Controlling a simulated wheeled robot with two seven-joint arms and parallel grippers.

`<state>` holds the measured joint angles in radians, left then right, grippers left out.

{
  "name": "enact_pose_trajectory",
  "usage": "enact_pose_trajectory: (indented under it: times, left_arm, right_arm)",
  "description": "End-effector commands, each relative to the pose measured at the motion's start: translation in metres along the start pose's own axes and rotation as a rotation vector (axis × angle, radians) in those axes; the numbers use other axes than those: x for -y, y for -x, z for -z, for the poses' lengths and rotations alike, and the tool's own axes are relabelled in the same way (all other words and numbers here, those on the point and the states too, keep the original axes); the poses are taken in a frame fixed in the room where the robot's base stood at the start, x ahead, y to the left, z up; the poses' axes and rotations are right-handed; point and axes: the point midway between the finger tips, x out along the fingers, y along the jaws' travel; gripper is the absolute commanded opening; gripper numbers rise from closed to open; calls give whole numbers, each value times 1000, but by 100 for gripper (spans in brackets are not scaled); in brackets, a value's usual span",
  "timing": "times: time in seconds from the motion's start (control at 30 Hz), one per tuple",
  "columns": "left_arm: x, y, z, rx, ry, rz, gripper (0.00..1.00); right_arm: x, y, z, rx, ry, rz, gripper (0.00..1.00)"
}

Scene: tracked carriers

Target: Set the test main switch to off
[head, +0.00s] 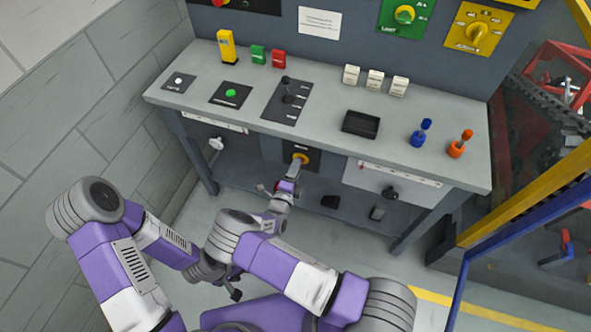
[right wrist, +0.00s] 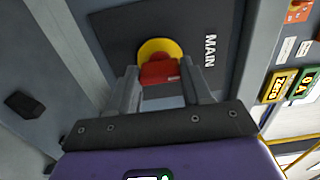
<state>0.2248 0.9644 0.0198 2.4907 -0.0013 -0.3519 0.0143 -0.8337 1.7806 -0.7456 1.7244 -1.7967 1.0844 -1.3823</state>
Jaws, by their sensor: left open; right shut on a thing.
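The main switch (right wrist: 157,50) is a red handle on a round yellow collar. In the head view the main switch (head: 301,158) is on the bench front, below the top. My right gripper (right wrist: 160,88) is shut on the red handle, one finger on each side. In the head view my right gripper (head: 294,170) reaches up to the plate. The handle's off or on marks cannot be read. My left gripper (head: 236,294) is open and empty, low in front of the bench.
The bench top (head: 330,100) holds a lever panel (head: 287,100), a black tray (head: 361,124), and blue (head: 420,133) and orange (head: 460,144) levers. Drawers with knobs flank the switch. A lower shelf holds small dark items. A yellow-and-blue frame stands at right.

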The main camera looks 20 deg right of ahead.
Motion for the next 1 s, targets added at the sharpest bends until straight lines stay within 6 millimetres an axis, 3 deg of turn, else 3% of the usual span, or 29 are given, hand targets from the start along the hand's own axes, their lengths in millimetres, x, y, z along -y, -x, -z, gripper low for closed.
enact_pose_trajectory:
  times: [0.2,0.23,0.37,0.7,1.0]
  left_arm:
    - [0,0,0,0,0,0,43]
    - [0,0,0,0,0,0,43]
    - [0,0,0,0,0,0,43]
    - [0,1,0,0,0,0,43]
    - [-4,10,0,0,0,0,43]
  right_arm:
    - [-1,0,1,-2,1,-2,18]
    - [-1,0,1,-2,0,-2,53]
    - [-1,0,1,-1,0,-2,73]
    - [0,4,0,0,-1,-1,74]
    - [1,50,0,2,1,-1,74]
